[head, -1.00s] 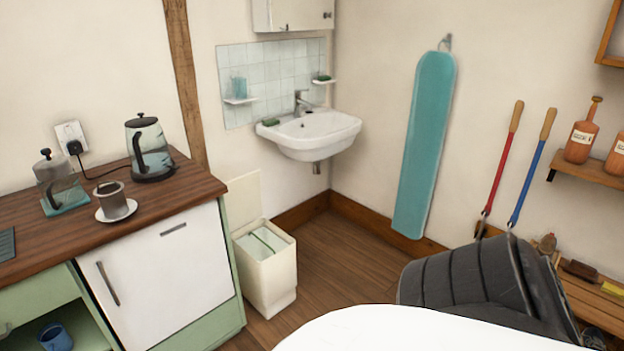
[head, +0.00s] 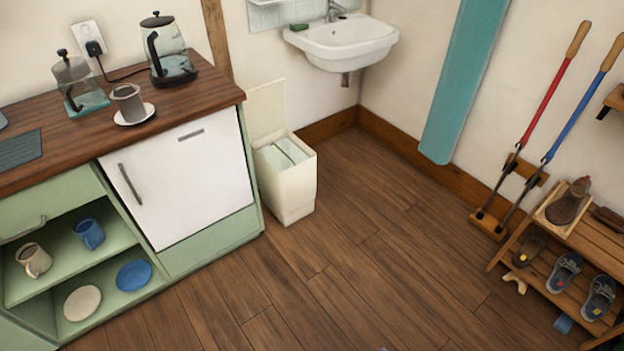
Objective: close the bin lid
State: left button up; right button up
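A cream bin (head: 287,187) stands on the wooden floor, just right of the counter's end and against the back wall. Its lid (head: 266,109) is open and stands upright at the back of the bin. Inside the bin there is a pale liner or contents with a thin green strip. Neither of my grippers shows in the head view.
The green counter (head: 215,240) with a white door (head: 180,175) stands close to the bin's left. A white sink (head: 343,42) is on the wall above right. A wooden shoe rack (head: 548,282) stands at the right. The floor (head: 370,240) in front of the bin is clear.

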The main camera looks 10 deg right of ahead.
aim_at(264, 104)
jog(key=z, duration=0.6)
jog(key=i, duration=2.7)
jog(key=u, duration=0.75)
